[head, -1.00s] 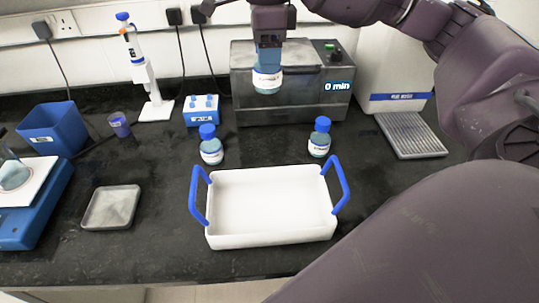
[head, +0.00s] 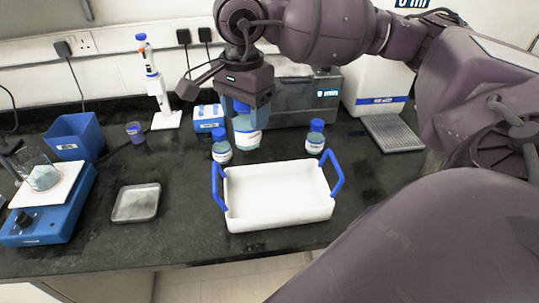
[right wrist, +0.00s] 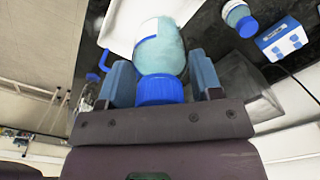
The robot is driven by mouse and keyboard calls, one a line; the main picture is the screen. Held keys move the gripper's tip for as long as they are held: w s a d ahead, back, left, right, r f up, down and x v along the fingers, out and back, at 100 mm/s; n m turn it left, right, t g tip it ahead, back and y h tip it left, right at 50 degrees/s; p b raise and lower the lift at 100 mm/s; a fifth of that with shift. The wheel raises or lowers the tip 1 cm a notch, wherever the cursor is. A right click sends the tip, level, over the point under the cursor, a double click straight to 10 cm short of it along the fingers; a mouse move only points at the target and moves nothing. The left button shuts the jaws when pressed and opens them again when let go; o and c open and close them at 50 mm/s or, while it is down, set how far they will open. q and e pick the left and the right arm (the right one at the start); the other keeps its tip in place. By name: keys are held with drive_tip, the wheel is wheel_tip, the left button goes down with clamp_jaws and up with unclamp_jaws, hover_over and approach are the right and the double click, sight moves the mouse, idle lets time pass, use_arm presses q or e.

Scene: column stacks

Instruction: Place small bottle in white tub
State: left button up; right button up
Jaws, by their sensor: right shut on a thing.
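A small bottle (head: 246,136) with a blue cap and pale label hangs upright from my right gripper (head: 243,108). The gripper is shut on its cap, which shows between the fingers in the right wrist view (right wrist: 160,90). The white tub (head: 278,194), with two blue handles, stands empty on the black bench. The held bottle is behind the tub's back edge, left of its middle, and appears apart from it. Two similar blue-capped bottles stand behind the tub, one at back left (head: 221,153) and one at back right (head: 316,139). My left gripper is not in view.
A blue tube rack (head: 208,118) and a grey heating box (head: 300,105) stand behind. The left standing bottle is very close to the held one in view.

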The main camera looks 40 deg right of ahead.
wheel_tip(320, 180, down, 19)
drive_tip(key=shift+f, duration=0.1)
drive_tip(key=shift+d+f, duration=0.1)
drive_tip(key=shift+f, duration=0.2)
idle(0.4)
drive_tip(key=shift+f, duration=0.15)
